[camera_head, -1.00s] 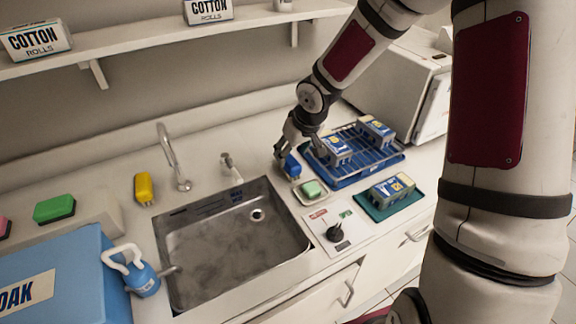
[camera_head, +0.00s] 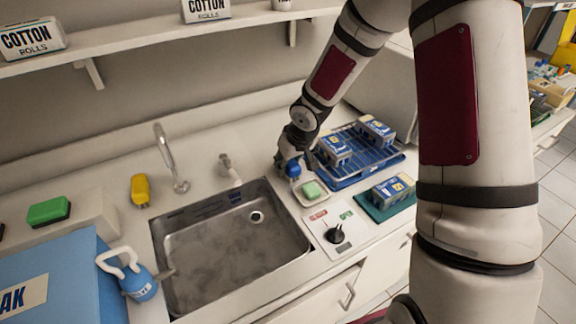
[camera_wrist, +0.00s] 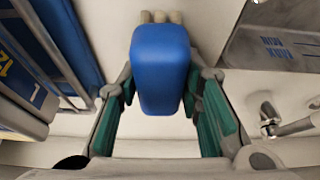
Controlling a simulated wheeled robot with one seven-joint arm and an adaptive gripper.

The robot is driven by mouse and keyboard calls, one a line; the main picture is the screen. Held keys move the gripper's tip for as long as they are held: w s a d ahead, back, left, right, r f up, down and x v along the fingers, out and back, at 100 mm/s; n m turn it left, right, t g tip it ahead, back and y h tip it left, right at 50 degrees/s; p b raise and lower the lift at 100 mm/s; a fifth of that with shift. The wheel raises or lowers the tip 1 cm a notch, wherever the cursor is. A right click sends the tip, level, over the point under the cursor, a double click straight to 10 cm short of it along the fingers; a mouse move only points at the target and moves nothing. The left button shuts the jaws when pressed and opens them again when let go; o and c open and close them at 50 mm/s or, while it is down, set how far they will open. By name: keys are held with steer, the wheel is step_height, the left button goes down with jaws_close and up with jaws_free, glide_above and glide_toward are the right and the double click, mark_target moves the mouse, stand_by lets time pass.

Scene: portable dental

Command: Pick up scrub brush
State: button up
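The scrub brush has a rounded blue body. It stands on the counter right of the sink in the head view (camera_head: 293,169), just behind the green soap. In the wrist view the brush (camera_wrist: 160,65) lies between my fingers, with pale bristle tufts showing beyond its far end. My gripper (camera_head: 295,163) is lowered over the brush, one finger on each side. In the wrist view its teal-padded fingers (camera_wrist: 161,98) flank the brush very closely; contact is hard to judge. In the head view a small gap shows at the right finger.
Right of the brush is a blue rack (camera_head: 347,183) with boxes. A soap dish (camera_head: 303,200) with green soap (camera_head: 312,189) is in front. The sink (camera_head: 225,235) and a small tap (camera_head: 229,168) are left. A teal tray (camera_head: 372,213) holds another box.

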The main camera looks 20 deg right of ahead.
stand_by(0.3)
steer(key=shift+r, duration=0.8)
step_height(320, 180, up, 2)
steer(key=shift+d+r+p, duration=0.1)
steer(key=shift+p, duration=0.2)
steer(key=s+a+b, duration=0.1)
steer(key=s+a, duration=0.2)
steer(key=s, duration=0.4)
steer(key=s+a+r+b, duration=0.1)
steer(key=s+a+b, duration=0.1)
steer(key=s+a, duration=0.2)
steer(key=s, duration=0.3)
steer(key=shift+a, duration=0.25)
steer(key=shift+s+r, duration=0.1)
